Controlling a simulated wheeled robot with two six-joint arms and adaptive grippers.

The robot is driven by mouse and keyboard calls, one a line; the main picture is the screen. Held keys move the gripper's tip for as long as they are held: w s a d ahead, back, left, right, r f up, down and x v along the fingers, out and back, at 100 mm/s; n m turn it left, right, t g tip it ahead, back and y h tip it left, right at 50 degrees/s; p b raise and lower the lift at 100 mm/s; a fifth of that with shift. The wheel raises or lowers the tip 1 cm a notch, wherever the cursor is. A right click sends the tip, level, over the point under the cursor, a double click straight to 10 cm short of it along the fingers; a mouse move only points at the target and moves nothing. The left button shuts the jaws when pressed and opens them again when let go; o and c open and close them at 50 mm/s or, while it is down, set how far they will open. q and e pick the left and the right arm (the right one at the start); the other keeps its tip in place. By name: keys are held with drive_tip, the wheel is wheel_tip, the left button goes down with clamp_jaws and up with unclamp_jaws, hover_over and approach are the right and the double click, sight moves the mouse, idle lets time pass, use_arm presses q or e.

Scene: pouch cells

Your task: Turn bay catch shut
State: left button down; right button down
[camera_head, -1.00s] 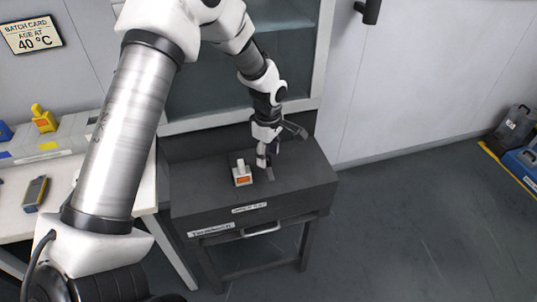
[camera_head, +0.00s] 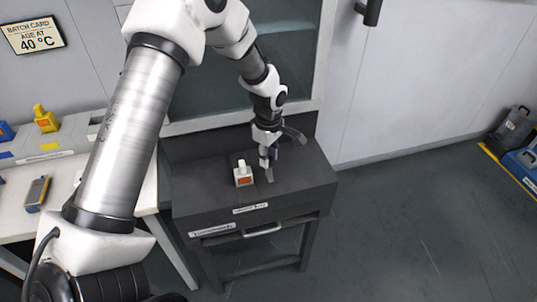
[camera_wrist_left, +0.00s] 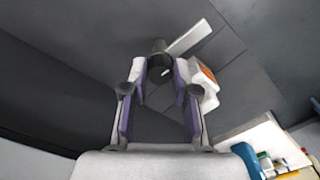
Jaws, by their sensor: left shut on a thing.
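The bay catch (camera_wrist_left: 160,64) shows in the left wrist view as a short black knob with a flat pale grey bar (camera_wrist_left: 188,38) running out to the upper right. In the head view its bar (camera_head: 270,177) shows just below my fingers, on the dark bench top. My left gripper (camera_head: 266,163) points down there. In the left wrist view its purple-padded fingers (camera_wrist_left: 160,88) are shut on the black knob, one on each side. Whether the catch is fully shut cannot be told. My right gripper is not in view.
A white block with an orange label (camera_head: 243,176) stands close left of my fingers. The dark bench (camera_head: 300,182) has labels and a handle (camera_head: 264,229) on its front. A white table (camera_head: 60,170) with yellow and blue items stands left.

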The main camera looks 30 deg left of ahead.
use_arm(q)
drive_tip(key=m+p, duration=0.2)
drive_tip(key=m, duration=0.1)
drive_tip(key=shift+r+m, duration=0.1)
drive_tip(key=shift+m, duration=0.3)
drive_tip(key=m+p, duration=0.2)
drive_tip(key=m, duration=0.2)
drive_tip(key=shift+m, duration=0.3)
drive_tip(key=m+p, duration=0.1)
drive_tip(key=m, duration=0.2)
drive_tip(key=shift+m, duration=0.3)
drive_tip(key=shift+m+p, duration=0.3)
drive_tip(key=shift+m, duration=1.9)
drive_tip(key=c, duration=0.9)
unclamp_jaws()
